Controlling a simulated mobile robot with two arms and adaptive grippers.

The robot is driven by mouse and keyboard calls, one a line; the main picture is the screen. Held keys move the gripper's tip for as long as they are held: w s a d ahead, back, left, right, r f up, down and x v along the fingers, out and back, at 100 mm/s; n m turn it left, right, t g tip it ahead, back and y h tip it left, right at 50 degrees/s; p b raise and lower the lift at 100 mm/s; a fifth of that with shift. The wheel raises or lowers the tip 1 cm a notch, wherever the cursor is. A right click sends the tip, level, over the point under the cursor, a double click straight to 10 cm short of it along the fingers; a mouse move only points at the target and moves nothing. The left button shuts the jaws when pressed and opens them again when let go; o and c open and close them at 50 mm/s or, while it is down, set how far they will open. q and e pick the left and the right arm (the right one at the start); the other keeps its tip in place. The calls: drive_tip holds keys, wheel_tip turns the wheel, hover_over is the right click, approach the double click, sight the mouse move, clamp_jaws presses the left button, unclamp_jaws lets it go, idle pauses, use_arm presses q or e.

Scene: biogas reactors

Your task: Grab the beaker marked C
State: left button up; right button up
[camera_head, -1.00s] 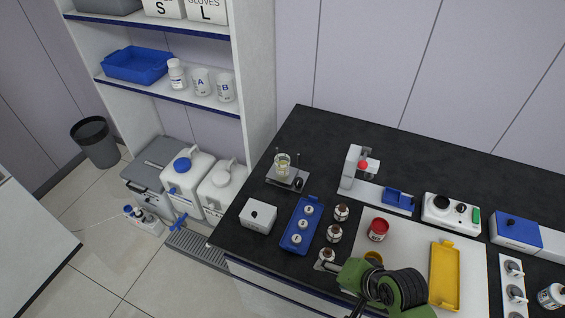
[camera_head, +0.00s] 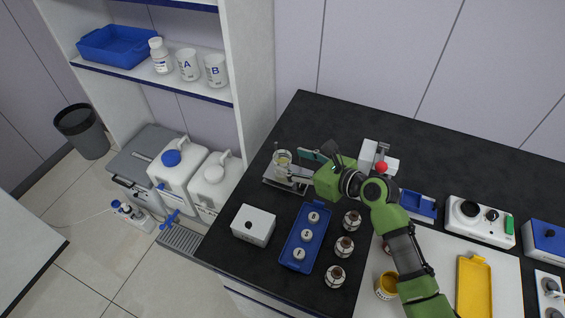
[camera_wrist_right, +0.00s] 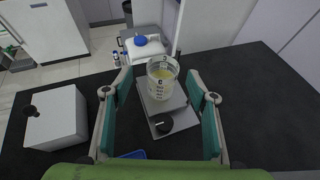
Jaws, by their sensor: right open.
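The beaker marked C (camera_wrist_right: 162,79) is clear glass with pale yellow liquid in it. It stands upright on the stirrer plate (camera_wrist_right: 163,126), and the letter C shows in the right wrist view. In the head view the beaker (camera_head: 281,160) is at the back left of the black bench. My right gripper (camera_head: 304,168) is just to the right of it, open and empty. In the wrist view its teal fingers (camera_wrist_right: 159,95) are spread to either side, with the beaker ahead between their tips. My left gripper is not in view.
Beakers A (camera_head: 188,65) and B (camera_head: 215,70) stand on the shelf. A white box (camera_head: 253,225), a blue tray (camera_head: 289,263) and several brown bottles (camera_head: 335,275) are in front of the stirrer. The bench behind it is clear.

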sight(277, 156)
drive_tip(key=shift+w+a+f, duration=0.2)
drive_tip(key=shift+w+a, duration=0.1)
drive_tip(key=shift+a, duration=0.2)
drive_tip(key=shift+w+a+f, duration=0.25)
drive_tip(key=shift+w+f, duration=0.1)
drive_tip(key=shift+w, duration=0.2)
drive_tip(key=shift+d+x, duration=0.2)
drive_tip(key=shift+x, duration=1)
drive_tip(key=shift+w+a+f, duration=0.35)
drive_tip(key=shift+w+a, duration=0.05)
drive_tip(key=shift+w, duration=0.05)
drive_tip(key=shift+c, duration=1.1)
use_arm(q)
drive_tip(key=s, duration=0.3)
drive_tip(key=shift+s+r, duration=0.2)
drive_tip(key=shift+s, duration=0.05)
use_arm(e)
drive_tip(key=c, duration=1)
